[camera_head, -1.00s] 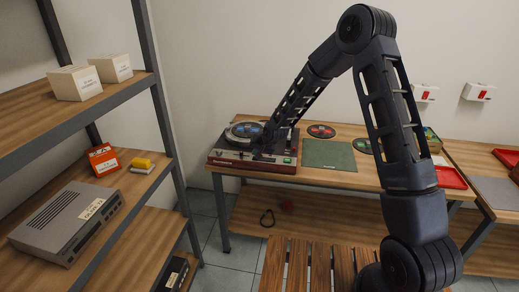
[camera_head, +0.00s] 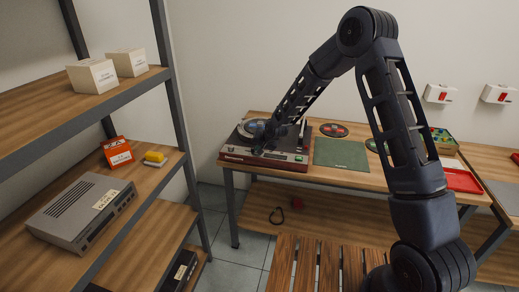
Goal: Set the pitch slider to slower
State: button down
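A turntable (camera_head: 236,152) with a dark red front edge stands at the left end of the wooden table. A round platter shows at its left, and a small green light shows near its right front corner. My gripper (camera_head: 259,148) is low over the middle of the turntable. It is small and dark against the dark deck, so I cannot tell whether its fingers are open or shut, or whether they touch anything. The pitch slider cannot be made out; my gripper and forearm cover part of the deck.
A green mat (camera_head: 341,153) lies right of the turntable, with a record (camera_head: 333,130) behind it. A red tray (camera_head: 461,181) is farther right. A shelf rack (camera_head: 110,92) on the left holds white boxes and a grey device (camera_head: 80,210). A slatted wooden surface (camera_head: 318,266) is in front.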

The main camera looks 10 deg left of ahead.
aim_at(249, 150)
jog(key=shift+a, duration=1.7)
jog(key=shift+d, duration=0.55)
jog(key=d, duration=0.3)
jog(key=shift+d+r, duration=0.1)
jog(key=shift+d, duration=0.1)
jog(key=v, duration=0.9)
jog(key=shift+s+r, duration=0.2)
jog(key=shift+r, duration=0.1)
jog(key=shift+d, duration=0.1)
